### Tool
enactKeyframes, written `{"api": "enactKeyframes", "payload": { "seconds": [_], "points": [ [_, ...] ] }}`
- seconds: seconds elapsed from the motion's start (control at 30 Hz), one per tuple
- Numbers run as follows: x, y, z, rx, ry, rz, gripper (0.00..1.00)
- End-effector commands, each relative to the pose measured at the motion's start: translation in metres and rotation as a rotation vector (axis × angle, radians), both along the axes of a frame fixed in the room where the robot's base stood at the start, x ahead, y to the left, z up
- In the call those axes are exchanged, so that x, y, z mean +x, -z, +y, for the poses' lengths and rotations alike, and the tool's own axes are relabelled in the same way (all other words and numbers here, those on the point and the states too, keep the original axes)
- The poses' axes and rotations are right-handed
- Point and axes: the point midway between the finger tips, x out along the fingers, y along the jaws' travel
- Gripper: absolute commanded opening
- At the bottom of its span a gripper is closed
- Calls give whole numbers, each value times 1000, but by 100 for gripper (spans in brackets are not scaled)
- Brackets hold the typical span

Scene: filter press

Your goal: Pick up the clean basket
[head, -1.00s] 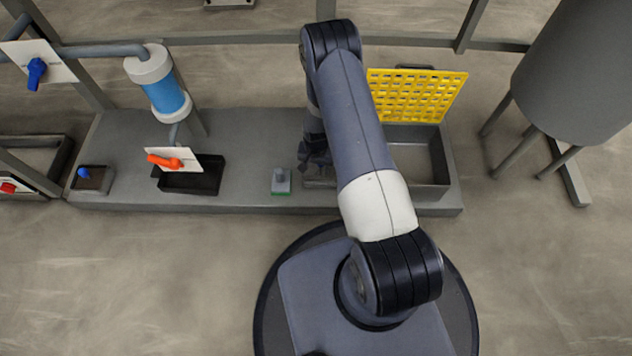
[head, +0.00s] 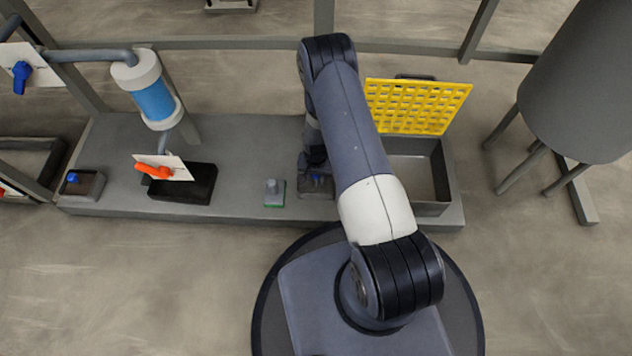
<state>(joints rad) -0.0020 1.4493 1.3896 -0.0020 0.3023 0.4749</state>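My gripper (head: 313,160) points down above a small dark tray-like container (head: 317,187) on the grey bench, with a small blue part inside it. My own arm hides part of the gripper and of this container. The fingertips are too small and dark to show whether they are open or touch the blue part. A similar small container (head: 82,187) with a blue knob stands at the bench's left end. Neither is marked as the clean basket.
A black tray (head: 185,198) lies under an orange-handled valve and blue filter cylinder (head: 156,100). A small grey block with green base (head: 274,192) stands left of my gripper. A grey bin (head: 433,208) with a yellow grid (head: 415,105) is at right, near a large tank (head: 590,90).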

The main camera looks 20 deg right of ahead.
Motion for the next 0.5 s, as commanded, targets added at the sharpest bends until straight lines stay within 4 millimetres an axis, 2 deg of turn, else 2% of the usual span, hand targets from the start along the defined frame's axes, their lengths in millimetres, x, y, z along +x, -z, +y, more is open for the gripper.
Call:
{"api": "enactKeyframes", "payload": {
  "seconds": [0.03,0.3,0.5],
  "points": [
    [0,0,0,0,0,0,22],
    [0,0,0,0,0,0,1],
    [0,-1,0,0,0,0,1]
  ]
}}
